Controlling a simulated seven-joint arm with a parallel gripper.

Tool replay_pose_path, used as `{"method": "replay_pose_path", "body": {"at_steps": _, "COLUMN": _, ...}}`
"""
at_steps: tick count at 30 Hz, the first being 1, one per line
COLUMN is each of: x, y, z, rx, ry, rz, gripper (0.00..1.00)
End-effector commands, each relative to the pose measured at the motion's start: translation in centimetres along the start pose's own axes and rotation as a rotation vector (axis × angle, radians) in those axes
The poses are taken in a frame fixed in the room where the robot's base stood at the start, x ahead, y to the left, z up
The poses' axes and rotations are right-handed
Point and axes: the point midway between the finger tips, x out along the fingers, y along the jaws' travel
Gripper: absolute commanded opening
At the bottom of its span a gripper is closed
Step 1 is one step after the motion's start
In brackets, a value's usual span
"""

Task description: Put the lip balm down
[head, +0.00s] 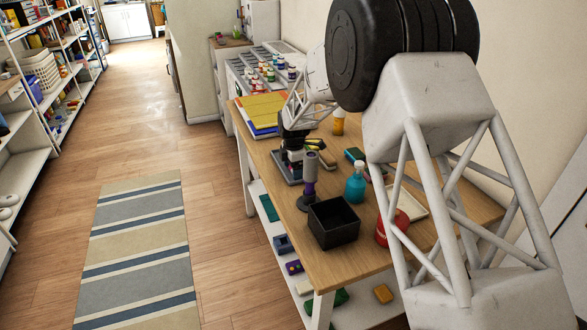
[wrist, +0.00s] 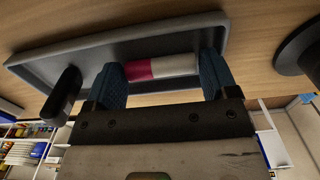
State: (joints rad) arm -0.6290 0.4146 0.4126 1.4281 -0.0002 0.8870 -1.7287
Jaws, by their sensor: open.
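The lip balm (wrist: 163,68) is a small pink and white cylinder lying lengthwise across the gap between my fingers, over the grey tray. My gripper (wrist: 162,76) is open, with one blue finger pad at each end of the lip balm; I cannot tell whether the pads touch it. In the head view my gripper (head: 292,152) is low over the wooden table, at the grey tray (head: 282,168). The lip balm cannot be made out there. The tray's rim (wrist: 222,38) also shows in the wrist view.
A purple and grey stand (head: 309,180), an open black box (head: 333,226), a teal bottle (head: 355,184) and a red round container (head: 391,230) stand nearby. Yellow and blue folders (head: 258,112) lie behind. The table's front-left edge is close.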

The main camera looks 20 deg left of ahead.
Motion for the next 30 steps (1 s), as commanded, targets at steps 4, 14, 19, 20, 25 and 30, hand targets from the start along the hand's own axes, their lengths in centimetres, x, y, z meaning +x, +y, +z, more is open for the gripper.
{"method": "replay_pose_path", "body": {"at_steps": 4, "x": -0.5, "y": 0.0, "z": 0.0, "rx": 0.0, "ry": 0.0, "rz": 0.0, "gripper": 0.79}}
{"method": "replay_pose_path", "body": {"at_steps": 14, "x": -4.1, "y": 0.1, "z": 0.0, "rx": 0.0, "ry": 0.0, "rz": 0.003, "gripper": 0.79}}
{"method": "replay_pose_path", "body": {"at_steps": 19, "x": -6.8, "y": 0.1, "z": 0.0, "rx": 0.0, "ry": 0.0, "rz": 0.003, "gripper": 0.79}}
{"method": "replay_pose_path", "body": {"at_steps": 20, "x": -7.3, "y": 0.1, "z": 0.0, "rx": 0.0, "ry": 0.0, "rz": 0.003, "gripper": 0.79}}
{"method": "replay_pose_path", "body": {"at_steps": 25, "x": -9.8, "y": 0.0, "z": 0.0, "rx": 0.0, "ry": 0.0, "rz": 0.002, "gripper": 0.79}}
{"method": "replay_pose_path", "body": {"at_steps": 30, "x": -11.4, "y": 0.0, "z": 0.0, "rx": 0.0, "ry": 0.0, "rz": 0.0, "gripper": 0.79}}
